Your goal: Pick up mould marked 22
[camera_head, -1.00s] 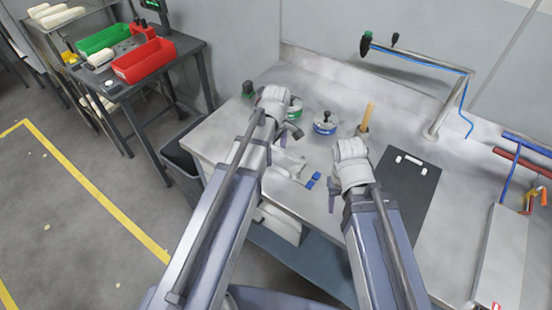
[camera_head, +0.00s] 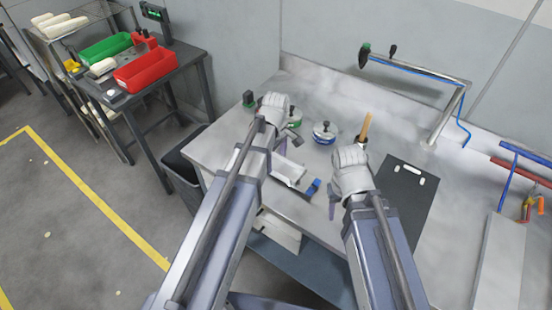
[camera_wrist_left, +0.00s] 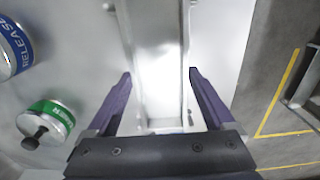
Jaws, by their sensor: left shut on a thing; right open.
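A metallic mould (camera_head: 288,168) with a blue end piece lies over the bench's near left part in the head view. It also shows in the left wrist view as a long shiny channel (camera_wrist_left: 160,85) between the purple fingers. No number 22 can be read on it. My left gripper (camera_wrist_left: 160,76) is shut on this mould; its hold is partly hidden by the wrist in the head view. I cannot tell whether the mould is clear of the bench. My right gripper (camera_head: 334,205) is open and empty, above the bench to the right of the mould.
A blue-banded tin (camera_head: 324,132) and a green-banded tin (camera_head: 294,118) stand behind the mould. A wooden-handled tool (camera_head: 365,127) stands behind my right gripper. A black mat (camera_head: 408,205) lies to the right. A side table holds a red bin (camera_head: 158,65) and a green bin (camera_head: 104,49).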

